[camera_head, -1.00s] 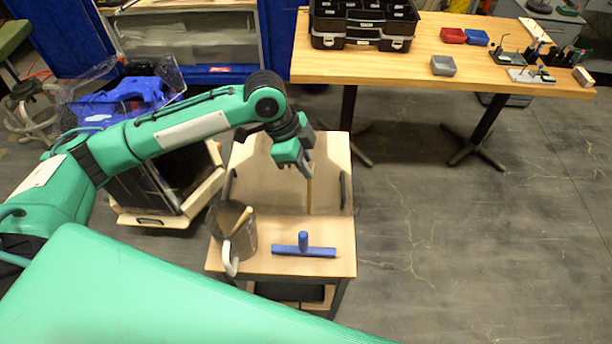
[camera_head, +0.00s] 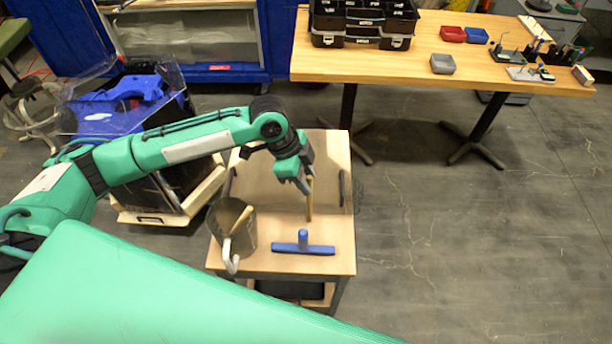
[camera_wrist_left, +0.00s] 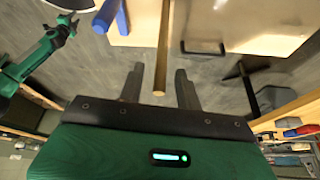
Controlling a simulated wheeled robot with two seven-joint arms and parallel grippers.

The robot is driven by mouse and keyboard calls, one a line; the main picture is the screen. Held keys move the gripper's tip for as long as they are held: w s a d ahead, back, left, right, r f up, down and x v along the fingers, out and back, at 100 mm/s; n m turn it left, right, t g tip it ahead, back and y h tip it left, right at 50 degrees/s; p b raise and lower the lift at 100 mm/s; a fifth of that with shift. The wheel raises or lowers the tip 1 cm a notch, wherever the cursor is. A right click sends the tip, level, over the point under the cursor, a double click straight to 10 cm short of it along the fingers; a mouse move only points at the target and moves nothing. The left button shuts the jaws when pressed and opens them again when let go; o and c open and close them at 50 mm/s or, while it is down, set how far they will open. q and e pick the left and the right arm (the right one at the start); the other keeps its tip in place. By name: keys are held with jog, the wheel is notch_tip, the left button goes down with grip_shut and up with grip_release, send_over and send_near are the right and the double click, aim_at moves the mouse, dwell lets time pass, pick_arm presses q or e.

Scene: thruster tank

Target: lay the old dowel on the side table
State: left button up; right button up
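The side table (camera_head: 265,262) is a small wooden-topped stand in the middle of the head view. A tan wooden dowel (camera_head: 309,208) shows over its top, just below my left gripper (camera_head: 304,186). In the left wrist view the dowel (camera_wrist_left: 164,50) runs between the two spread fingers of my left gripper (camera_wrist_left: 160,88), with a gap on each side. I cannot tell whether the dowel rests fully on the tabletop. A green arm with a dark end, apparently my right gripper (camera_wrist_left: 66,24), shows at left in the wrist view; its fingers are unclear.
A metal pitcher (camera_head: 221,247) holding another wooden stick (camera_head: 241,219) stands at the tabletop's left. A blue T-shaped piece (camera_head: 303,247) lies near the front edge. A workbench (camera_head: 400,66) with a black organiser (camera_head: 362,22) and small bins stands behind.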

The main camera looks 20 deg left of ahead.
pick_arm(q)
jog(key=shift+r, duration=0.1)
jog(key=b+v, duration=0.1)
jog(key=v, duration=1.1)
jog(key=shift+b, duration=0.3)
